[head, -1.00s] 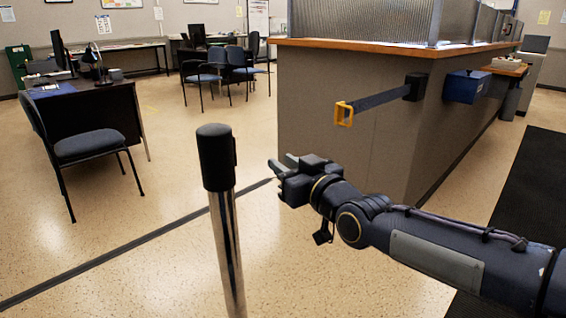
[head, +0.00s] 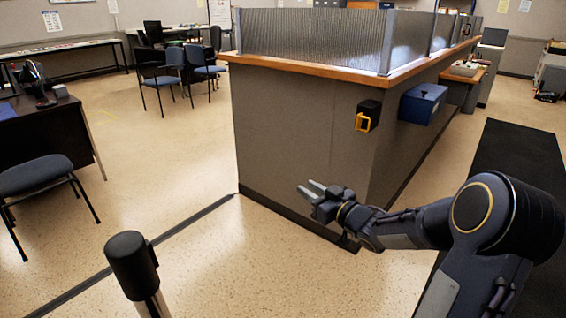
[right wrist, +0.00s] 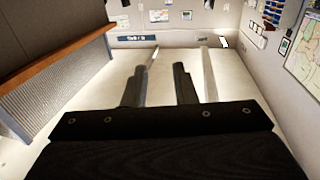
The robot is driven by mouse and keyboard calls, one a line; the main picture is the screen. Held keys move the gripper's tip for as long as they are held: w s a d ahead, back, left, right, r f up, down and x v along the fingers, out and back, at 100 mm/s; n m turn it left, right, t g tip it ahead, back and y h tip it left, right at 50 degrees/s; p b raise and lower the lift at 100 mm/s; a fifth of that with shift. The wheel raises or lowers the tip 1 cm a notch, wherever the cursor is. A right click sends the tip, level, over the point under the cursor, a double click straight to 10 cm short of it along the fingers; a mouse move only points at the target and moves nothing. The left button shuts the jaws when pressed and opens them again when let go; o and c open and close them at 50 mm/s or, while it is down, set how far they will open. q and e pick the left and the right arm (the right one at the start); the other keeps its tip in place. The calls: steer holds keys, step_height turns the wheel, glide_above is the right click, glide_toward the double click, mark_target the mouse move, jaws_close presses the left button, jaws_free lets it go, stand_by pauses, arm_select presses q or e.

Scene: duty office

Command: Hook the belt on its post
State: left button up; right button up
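The post (head: 133,266) stands upright at the lower left, with a black head and a shiny metal shaft cut off by the picture's bottom edge. My right gripper (head: 311,188) is below and left of the handle, apart from it. Its two fingers are spread with nothing between them, as the right wrist view (right wrist: 157,85) also shows. My left gripper is not in view.
The counter (head: 300,140) with a wooden top fills the middle. A blue box (head: 423,103) hangs on its side. A chair (head: 40,185) and desk stand at the left. A dark mat (head: 510,170) lies at the right. The floor between post and counter is clear.

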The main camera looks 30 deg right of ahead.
steer(key=w+a, duration=0.1)
steer(key=w, duration=0.6)
steer(key=shift+a, duration=0.25)
steer(key=shift+c, duration=0.2)
jaws_close()
stand_by(0.9)
steer(key=shift+o, duration=0.2)
jaws_free()
